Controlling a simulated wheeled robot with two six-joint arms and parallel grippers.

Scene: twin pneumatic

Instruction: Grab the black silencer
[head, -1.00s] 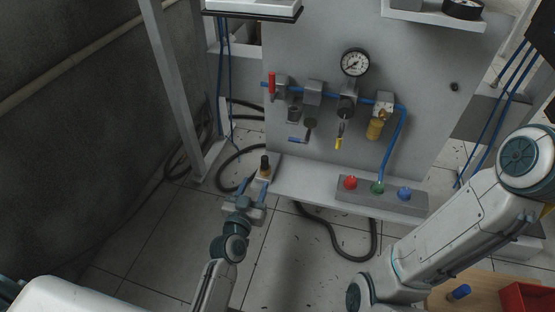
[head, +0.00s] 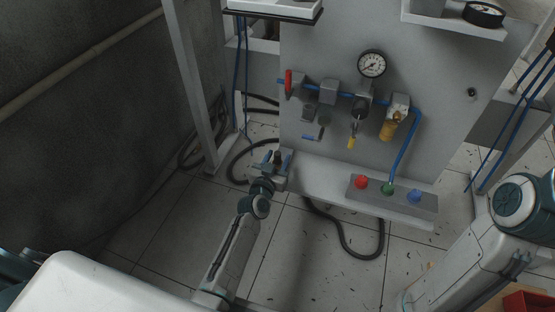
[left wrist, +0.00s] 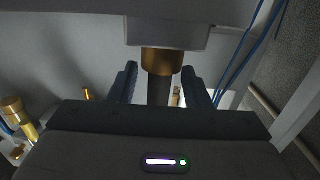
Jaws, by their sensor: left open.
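The black silencer (left wrist: 158,91) shows in the left wrist view as a dark grey cylinder joined to a brass fitting (left wrist: 161,60) on a grey block (left wrist: 167,28). In that view it lies between the two fingers of my left gripper (left wrist: 160,78), which is open, with a gap on each side. In the head view my left gripper (head: 277,160) is at the left end of the panel's ledge, around the silencer and largely covering it. My right gripper is out of view.
The grey panel (head: 330,140) carries a pressure gauge (head: 371,64), a red lever (head: 288,80), a brass-bowled unit (head: 389,130) and blue tubing. A button box (head: 395,196) sits on the ledge to the right. A metal post (head: 188,80) stands left. Black hose (head: 345,240) lies on the floor.

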